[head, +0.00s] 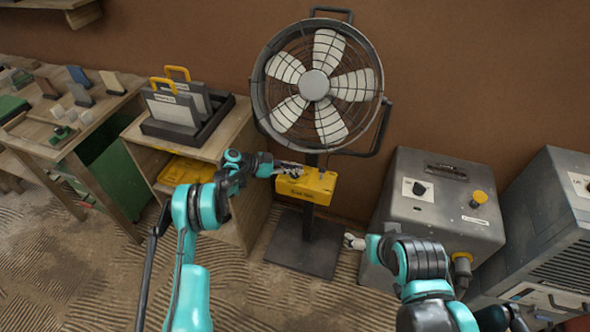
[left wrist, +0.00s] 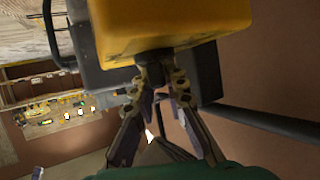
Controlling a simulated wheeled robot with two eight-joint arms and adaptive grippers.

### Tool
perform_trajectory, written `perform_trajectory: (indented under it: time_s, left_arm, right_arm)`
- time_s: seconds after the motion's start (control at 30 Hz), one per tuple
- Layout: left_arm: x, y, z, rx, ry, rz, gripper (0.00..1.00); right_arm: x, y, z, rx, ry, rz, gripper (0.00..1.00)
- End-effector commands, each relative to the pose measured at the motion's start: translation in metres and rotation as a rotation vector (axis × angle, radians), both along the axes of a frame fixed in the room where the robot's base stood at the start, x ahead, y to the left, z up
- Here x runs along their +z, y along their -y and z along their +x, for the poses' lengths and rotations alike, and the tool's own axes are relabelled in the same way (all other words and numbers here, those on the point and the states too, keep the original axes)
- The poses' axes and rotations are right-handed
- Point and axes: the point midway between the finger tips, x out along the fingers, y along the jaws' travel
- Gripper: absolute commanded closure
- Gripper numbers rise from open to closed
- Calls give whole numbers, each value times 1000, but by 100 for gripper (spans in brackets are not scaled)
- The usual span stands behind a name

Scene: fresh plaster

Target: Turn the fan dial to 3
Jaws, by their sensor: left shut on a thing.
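The fan (head: 314,85) stands on a dark pole with a square base. A yellow control box (head: 318,186) is mounted on the pole below the fan head; it also fills the top of the left wrist view (left wrist: 170,25). My left gripper (head: 290,170) is at the box's upper left face, its fingers closed in on the fan dial. In the left wrist view the gripper (left wrist: 163,82) has its fingertips close together against the box. The dial is hidden by the fingers, so its setting cannot be read. My right gripper (head: 353,242) is low, right of the pole, apart from the box.
A grey machine (head: 440,210) with a black knob and yellow button stands at the right. A wooden shelf (head: 215,150) with a dark tray of grey cases is left of the fan. A workbench (head: 60,130) holds small blocks. Patterned floor lies open in front.

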Motion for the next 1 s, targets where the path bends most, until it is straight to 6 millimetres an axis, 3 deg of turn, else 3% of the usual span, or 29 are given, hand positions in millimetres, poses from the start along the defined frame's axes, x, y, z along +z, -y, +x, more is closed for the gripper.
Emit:
perform_trajectory:
  time_s: [0.17,0.2,0.27,0.3,0.67,1.0]
  left_arm:
    - [-3,-1,-1,-1,-2,7,100]
    - [-3,-1,-1,-1,-2,7,85]
    - [-3,-1,-1,-1,-2,7,69]
    - [-3,-1,-1,0,-1,6,66]
    - [5,0,0,1,0,3,66]
    - [68,-1,-1,0,-1,4,66]
  right_arm:
    - [0,0,0,0,0,0,20]
    - [0,0,0,0,0,0,20]
    - [0,0,0,0,0,0,20]
    - [0,0,0,0,0,0,20]
    - [0,0,0,0,0,0,20]
    - [0,0,0,0,0,0,20]
